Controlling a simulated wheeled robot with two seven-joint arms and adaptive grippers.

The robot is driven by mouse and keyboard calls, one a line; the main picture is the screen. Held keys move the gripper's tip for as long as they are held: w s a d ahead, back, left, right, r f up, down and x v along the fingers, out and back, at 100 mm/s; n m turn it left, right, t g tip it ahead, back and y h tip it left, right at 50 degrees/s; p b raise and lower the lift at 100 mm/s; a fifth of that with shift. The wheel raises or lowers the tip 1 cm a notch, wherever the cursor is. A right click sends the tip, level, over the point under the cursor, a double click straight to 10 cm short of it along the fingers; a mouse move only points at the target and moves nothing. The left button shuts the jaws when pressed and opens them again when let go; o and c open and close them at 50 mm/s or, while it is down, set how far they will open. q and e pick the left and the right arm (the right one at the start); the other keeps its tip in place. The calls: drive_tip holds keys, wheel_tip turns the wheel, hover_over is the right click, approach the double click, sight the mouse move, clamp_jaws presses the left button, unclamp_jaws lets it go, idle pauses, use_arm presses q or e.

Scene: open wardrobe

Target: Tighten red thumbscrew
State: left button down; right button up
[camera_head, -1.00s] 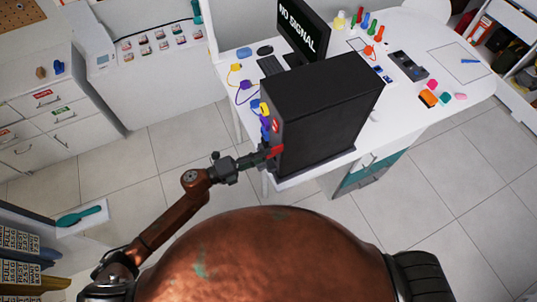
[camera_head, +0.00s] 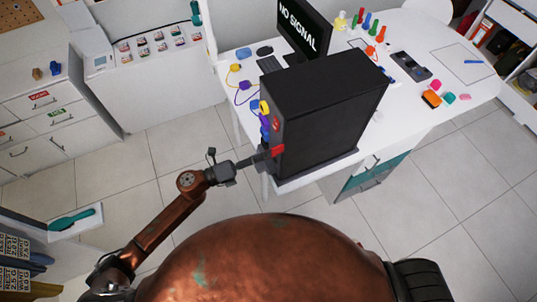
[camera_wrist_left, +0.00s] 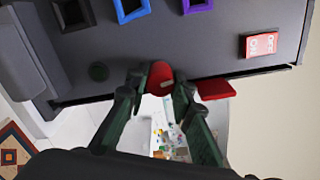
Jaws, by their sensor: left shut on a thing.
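The red thumbscrew (camera_wrist_left: 160,78) sits at the edge of the black computer case's back panel and is held between the two dark fingers of my left gripper (camera_wrist_left: 158,88) in the left wrist view. In the head view my left gripper (camera_head: 264,157) reaches the lower back edge of the case (camera_head: 330,110), and its fingers partly hide the screw. A second red piece (camera_wrist_left: 215,89) lies just right of the fingers in the wrist view. How far the screw is seated cannot be told. My right gripper is not in view.
The case stands on a white desk (camera_head: 410,105) beside a monitor (camera_head: 303,30). Blue and purple sockets (camera_wrist_left: 130,10) and a red ON/OFF switch (camera_wrist_left: 261,44) are on the same panel. Cables and small coloured objects lie on the desk. The tiled floor to the left is clear.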

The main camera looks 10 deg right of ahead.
use_arm(q)
drive_tip(key=shift+r, duration=0.1)
drive_tip(key=c, duration=1.6)
unclamp_jaws()
drive_tip(key=shift+c, duration=0.4)
